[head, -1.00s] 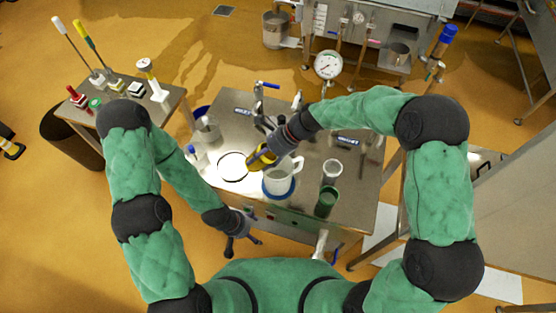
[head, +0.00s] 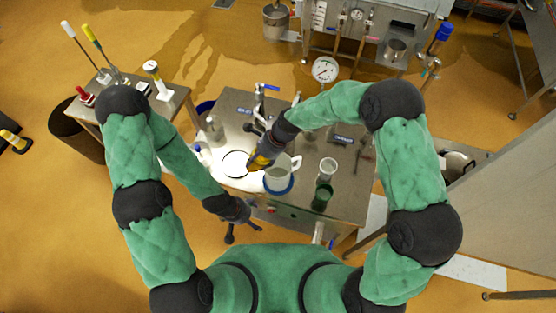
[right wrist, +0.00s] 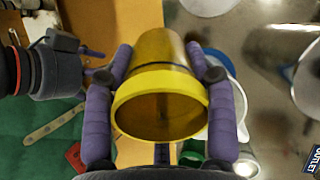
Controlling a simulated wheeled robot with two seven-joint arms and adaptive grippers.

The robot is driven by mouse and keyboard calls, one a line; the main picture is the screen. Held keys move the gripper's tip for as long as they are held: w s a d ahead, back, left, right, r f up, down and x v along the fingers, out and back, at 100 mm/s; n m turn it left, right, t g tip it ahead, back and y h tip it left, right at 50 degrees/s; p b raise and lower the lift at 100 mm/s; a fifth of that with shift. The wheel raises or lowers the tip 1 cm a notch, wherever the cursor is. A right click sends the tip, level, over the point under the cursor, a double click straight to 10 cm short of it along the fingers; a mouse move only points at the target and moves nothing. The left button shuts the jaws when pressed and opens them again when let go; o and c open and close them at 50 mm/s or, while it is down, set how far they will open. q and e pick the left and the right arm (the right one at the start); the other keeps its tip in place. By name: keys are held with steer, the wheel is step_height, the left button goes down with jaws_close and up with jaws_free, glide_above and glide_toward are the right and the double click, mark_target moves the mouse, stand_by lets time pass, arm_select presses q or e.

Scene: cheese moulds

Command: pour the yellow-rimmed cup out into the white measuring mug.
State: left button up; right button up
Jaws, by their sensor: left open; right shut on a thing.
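The yellow-rimmed cup (right wrist: 160,98) is a metal cup with a wide yellow band. My right gripper (head: 262,156) is shut on it; in the right wrist view the purple fingers clasp its two sides. Its mouth faces that camera; I cannot tell what is inside. In the head view, the cup is mostly hidden by the gripper, just left of the white measuring mug (head: 279,174). The mug stands on a blue ring, its handle at upper right. In the right wrist view, part of the mug (right wrist: 226,125) shows behind the cup. My left gripper (head: 246,220) is open and empty near the table's front edge.
A green cup (head: 322,196) and a pale cup (head: 328,168) stand right of the mug. A dark-outlined circle (head: 235,164) lies on the bright patch at left. Taps and a round gauge (head: 325,69) are at the back. A side table (head: 168,107) holds several tools.

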steer(key=shift+s+a+f+h+p, duration=0.2)
steer(key=shift+a+h+p, duration=0.55)
steer(key=shift+p, duration=2.3)
steer(key=shift+a+f+t+h+p, duration=0.15)
steer(key=shift+f+t+h+p, duration=0.15)
steer(key=shift+h+p, duration=0.3)
steer(key=f+h+b, duration=0.1)
steer(key=b, duration=0.2)
steer(key=shift+a+f, duration=0.1)
steer(key=shift+a, duration=0.25)
step_height(320, 180, down, 6)
steer(key=h+b, duration=0.2)
steer(key=b, duration=0.8)
steer(key=shift+s+a+t, duration=0.15)
steer(key=shift+a+t, duration=0.15)
steer(key=shift+a, duration=0.15)
